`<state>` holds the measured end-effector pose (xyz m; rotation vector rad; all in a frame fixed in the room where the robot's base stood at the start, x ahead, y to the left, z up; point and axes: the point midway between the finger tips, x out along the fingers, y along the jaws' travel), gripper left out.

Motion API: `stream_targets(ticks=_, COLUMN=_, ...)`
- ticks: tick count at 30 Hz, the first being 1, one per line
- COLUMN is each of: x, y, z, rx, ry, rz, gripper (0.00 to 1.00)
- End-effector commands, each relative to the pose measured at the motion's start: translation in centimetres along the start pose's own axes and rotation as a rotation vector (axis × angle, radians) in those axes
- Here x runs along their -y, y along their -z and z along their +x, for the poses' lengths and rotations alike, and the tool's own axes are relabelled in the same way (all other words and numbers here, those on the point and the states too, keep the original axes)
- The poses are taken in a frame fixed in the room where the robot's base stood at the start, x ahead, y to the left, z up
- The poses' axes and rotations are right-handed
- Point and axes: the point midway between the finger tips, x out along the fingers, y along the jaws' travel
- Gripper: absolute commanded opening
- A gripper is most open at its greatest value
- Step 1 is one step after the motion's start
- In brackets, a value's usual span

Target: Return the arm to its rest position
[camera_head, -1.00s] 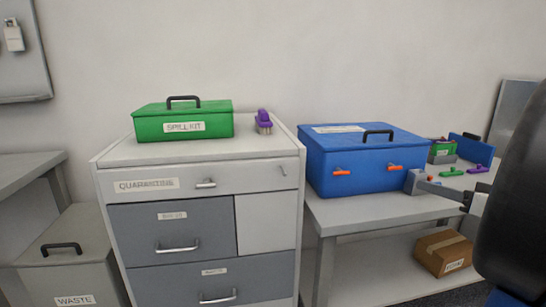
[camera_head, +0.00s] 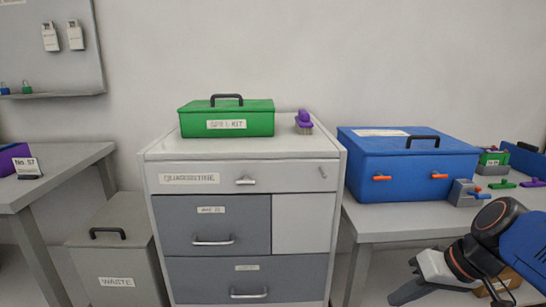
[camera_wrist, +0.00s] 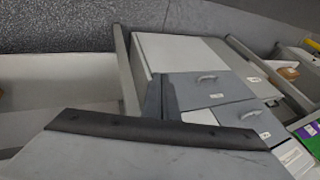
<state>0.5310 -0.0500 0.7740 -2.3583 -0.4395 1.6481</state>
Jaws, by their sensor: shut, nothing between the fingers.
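My gripper (camera_head: 398,294) shows at the lower right of the head view, at the end of my bent blue and dark arm. It points left and down, in front of the workbench and right of the drawer cabinet (camera_head: 245,220). Its fingers are shut and hold nothing. In the wrist view the gripper's dark fingers (camera_wrist: 160,97) stand in front of the cabinet, which appears tilted. No contact with the cabinet or bench is visible.
A blue box (camera_head: 405,170) sits on the right bench (camera_head: 390,222). A waste bin (camera_head: 115,250) stands left of the cabinet. The cabinet's drawers are closed.

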Motion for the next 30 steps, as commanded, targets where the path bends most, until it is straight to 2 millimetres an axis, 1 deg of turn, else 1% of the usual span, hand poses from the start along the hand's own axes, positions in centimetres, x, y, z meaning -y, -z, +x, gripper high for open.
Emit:
stream_targets(ticks=3, x=0.0, y=-1.7, z=0.2, rx=0.029, ry=-0.085, rz=-0.010, gripper=0.00)
stream_targets(ticks=9, x=-0.7, y=-3.6, z=0.0, rx=0.025, ry=-0.231, rz=-0.020, gripper=0.00)
stream_targets(ticks=12, x=-1.1, y=-4.1, z=-0.3, rx=0.002, ry=-0.292, rz=-0.026, gripper=0.00)
stream_targets(ticks=18, x=-1.6, y=-4.3, z=-0.8, rx=-0.047, ry=-0.364, rz=-0.035, gripper=0.00)
stream_targets(ticks=30, x=-1.8, y=-4.2, z=-1.0, rx=-0.061, ry=-0.380, rz=-0.034, gripper=0.00)
